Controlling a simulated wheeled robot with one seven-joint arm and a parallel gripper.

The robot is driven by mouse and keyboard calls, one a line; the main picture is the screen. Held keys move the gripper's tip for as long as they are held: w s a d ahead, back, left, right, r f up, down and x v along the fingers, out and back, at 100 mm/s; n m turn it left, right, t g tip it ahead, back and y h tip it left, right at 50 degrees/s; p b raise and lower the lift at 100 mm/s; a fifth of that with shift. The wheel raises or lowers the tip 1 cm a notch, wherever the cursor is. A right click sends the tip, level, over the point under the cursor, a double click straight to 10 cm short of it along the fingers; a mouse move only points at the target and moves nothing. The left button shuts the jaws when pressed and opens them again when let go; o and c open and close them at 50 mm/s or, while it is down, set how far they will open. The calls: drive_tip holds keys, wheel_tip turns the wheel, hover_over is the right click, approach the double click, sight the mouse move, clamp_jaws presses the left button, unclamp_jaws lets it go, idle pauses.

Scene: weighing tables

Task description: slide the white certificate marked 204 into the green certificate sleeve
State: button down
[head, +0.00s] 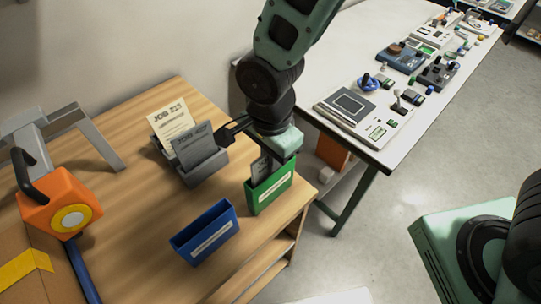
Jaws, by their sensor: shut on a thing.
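The green certificate sleeve (271,191) stands upright near the right edge of the wooden table. A card (261,168), dim and grey-looking under my gripper, stands with its lower part inside the sleeve's mouth. I take it for the certificate; its marking is too small to read. My gripper (268,153) is right above the sleeve and shut on this card; its fingertips are mostly hidden by the wrist.
A grey holder (206,169) left of the sleeve carries a cream card (170,122) and a grey card (195,147), both marked JOB. A blue sleeve (205,233) stands in front. An orange device (60,205) is at left. A white table (330,125) with instruments stands behind.

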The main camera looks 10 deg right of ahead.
drive_tip(key=shift+f, duration=0.35)
drive_tip(key=c, duration=1.5)
unclamp_jaws()
wheel_tip(320, 180, up, 18)
drive_tip(key=shift+f+b, duration=0.25)
drive_tip(key=shift+b, duration=0.9)
drive_tip(key=s+d+f+n, duration=0.2)
drive_tip(key=s+n, duration=0.1)
drive_tip(key=n, duration=0.3)
drive_tip(key=s+d+f+n, duration=0.2)
drive_tip(key=s+d+n, duration=0.1)
drive_tip(key=n, duration=0.3)
drive_tip(key=s+d+f+n, duration=0.2)
drive_tip(key=s+d+n, duration=0.1)
drive_tip(key=s+n, duration=0.2)
drive_tip(key=shift+s+d+f+n+y, duration=0.1)
drive_tip(key=shift+f+n+y, duration=0.05)
drive_tip(key=shift+n, duration=0.35)
drive_tip(key=shift+s+f+n+y, duration=0.1)
drive_tip(key=shift+n+y, duration=0.05)
drive_tip(key=shift+n, duration=0.35)
